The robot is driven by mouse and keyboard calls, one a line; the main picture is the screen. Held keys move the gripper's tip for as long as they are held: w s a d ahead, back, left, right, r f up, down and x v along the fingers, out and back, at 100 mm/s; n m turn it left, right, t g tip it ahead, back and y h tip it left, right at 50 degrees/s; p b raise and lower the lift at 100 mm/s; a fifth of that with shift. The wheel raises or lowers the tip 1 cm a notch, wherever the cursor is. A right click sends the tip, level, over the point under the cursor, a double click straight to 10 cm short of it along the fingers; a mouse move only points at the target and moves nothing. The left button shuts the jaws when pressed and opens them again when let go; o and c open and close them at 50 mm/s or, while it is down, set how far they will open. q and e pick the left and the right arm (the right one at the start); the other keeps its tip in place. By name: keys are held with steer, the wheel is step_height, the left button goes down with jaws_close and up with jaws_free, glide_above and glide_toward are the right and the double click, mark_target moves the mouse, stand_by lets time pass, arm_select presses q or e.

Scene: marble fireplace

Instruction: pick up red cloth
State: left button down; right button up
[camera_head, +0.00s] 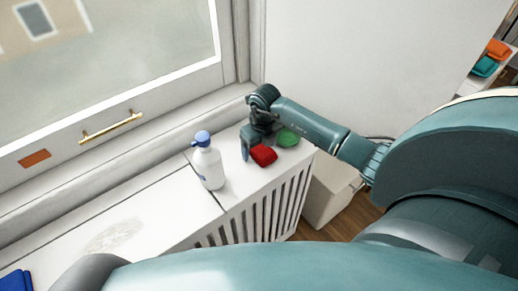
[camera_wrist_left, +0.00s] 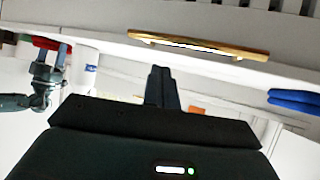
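The red cloth (camera_head: 264,155) lies folded on the white slatted radiator cover in the head view, close to its front edge. My right gripper (camera_head: 258,148) is above and around the near-left part of the cloth, pointing down. Its two fingers look spread, with one finger left of the cloth. In the left wrist view, which is upside down, the right gripper (camera_wrist_left: 50,50) shows with spaced fingers by the red cloth (camera_wrist_left: 40,42). I cannot tell whether the fingers touch it. My left gripper (camera_wrist_left: 162,88) has its fingers together and holds nothing visible.
A white bottle with a blue cap (camera_head: 208,162) stands left of the red cloth. A green cloth (camera_head: 287,138) lies right behind it. A blue cloth (camera_head: 17,281) is at the lower left. The window with its gold handle (camera_head: 111,127) borders the ledge.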

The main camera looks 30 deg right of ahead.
steer(key=c, duration=0.9)
steer(key=shift+r, duration=0.15)
step_height(320, 180, up, 10)
steer(key=shift+f, duration=0.1)
steer(key=o, duration=0.3)
steer(key=shift+c, duration=1.1)
